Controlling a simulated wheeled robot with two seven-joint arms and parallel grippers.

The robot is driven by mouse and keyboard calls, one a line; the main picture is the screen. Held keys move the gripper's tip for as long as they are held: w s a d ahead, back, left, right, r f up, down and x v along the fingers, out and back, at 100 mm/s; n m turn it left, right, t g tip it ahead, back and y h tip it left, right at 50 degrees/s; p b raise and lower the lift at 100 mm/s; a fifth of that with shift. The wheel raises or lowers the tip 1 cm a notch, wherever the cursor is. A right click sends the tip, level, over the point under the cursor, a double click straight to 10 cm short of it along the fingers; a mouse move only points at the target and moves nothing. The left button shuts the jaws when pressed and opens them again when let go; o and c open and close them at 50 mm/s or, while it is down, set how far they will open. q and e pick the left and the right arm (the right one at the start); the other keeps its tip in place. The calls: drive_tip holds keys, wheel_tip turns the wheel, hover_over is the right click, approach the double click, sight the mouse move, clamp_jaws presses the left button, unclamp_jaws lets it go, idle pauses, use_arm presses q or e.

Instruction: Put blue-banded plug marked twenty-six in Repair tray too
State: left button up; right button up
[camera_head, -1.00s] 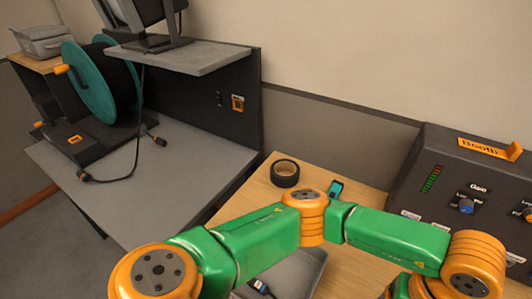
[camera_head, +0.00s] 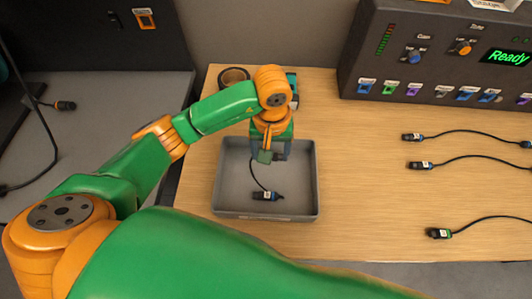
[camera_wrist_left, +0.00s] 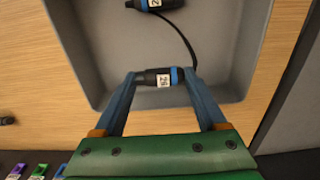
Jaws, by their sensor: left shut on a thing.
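My left gripper (camera_head: 268,156) is over the grey tray (camera_head: 228,205), near its back right part. In the left wrist view its blue fingers (camera_wrist_left: 160,84) are shut on a black plug (camera_wrist_left: 148,78) with a blue band and a white label. The label is small and turned, and seems to read 26. Another blue-banded black plug (camera_head: 267,196) lies in the tray near its front; it also shows at the top of the left wrist view (camera_wrist_left: 152,4). A black cable runs from that plug up to the held plug. My right gripper is not in view.
Several dark plugs on cables, among them a blue-banded one (camera_head: 440,233), lie on the wooden table (camera_head: 370,180) at the right. The dark console (camera_head: 430,60) stands at the back right. A black tape roll (camera_head: 234,76) is behind the tray.

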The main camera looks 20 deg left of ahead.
use_arm(q)
drive_tip(key=f, duration=0.1)
drive_tip(key=f+p, duration=0.1)
drive_tip(key=f, duration=0.1)
drive_tip(key=shift+w+a+f+p, duration=0.1)
drive_tip(key=shift+a+f+p, duration=0.2)
drive_tip(key=shift+f, duration=0.1)
drive_tip(key=shift+f+b, duration=0.3)
drive_tip(key=shift+b, duration=0.05)
drive_tip(key=o, duration=1.3)
wheel_tip(320, 180, up, 12)
drive_tip(key=shift+w+f, duration=0.1)
drive_tip(key=shift+f, duration=0.05)
drive_tip(key=shift+r, duration=0.4)
